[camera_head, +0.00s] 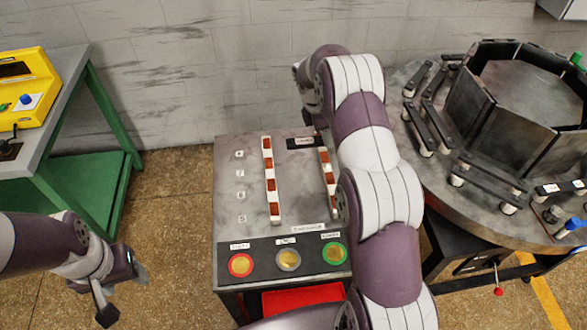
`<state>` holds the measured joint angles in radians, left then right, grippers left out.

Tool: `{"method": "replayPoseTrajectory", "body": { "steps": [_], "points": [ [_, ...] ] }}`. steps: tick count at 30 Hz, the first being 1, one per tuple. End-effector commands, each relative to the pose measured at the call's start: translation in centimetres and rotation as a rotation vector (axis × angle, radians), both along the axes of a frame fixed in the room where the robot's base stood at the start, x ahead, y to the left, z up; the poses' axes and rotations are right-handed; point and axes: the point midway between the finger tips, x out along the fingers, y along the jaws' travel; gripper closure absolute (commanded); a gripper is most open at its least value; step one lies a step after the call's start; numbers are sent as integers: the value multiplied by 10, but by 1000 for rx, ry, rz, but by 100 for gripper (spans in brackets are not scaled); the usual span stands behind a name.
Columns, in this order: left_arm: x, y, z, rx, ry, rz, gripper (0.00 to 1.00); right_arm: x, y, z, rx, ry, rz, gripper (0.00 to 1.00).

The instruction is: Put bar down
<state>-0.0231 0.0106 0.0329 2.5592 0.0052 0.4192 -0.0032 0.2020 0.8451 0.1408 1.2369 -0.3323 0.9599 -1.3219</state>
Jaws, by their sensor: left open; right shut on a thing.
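My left gripper (118,296) is open and empty over the floor at the lower left, apart from the tables. My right arm reaches up across the grey-topped stand (222,190) and bends down at its far side. The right gripper (313,118) is shut, mostly hidden behind the wrist, at the stand's far edge. The bar in its grip is not clearly visible. A red-and-white striped strip (268,170) lies on the stand, and a second one (328,172) is partly covered by my arm. A short black piece (301,142) lies between their far ends.
A round table (440,195) at right carries several black bars (435,127) around a dark panelled ring (505,115). A green-framed table (95,180) with a yellow device stands at left.

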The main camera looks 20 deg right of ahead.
Motion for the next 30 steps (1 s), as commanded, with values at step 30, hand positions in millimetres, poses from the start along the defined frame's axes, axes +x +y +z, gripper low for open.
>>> {"method": "replayPoseTrajectory", "body": {
  "steps": [30],
  "points": [
    [0, 0, 25, 0, 2, 0, 42, -21, 91, -102, 0, 0, 0, 100]
  ]
}}
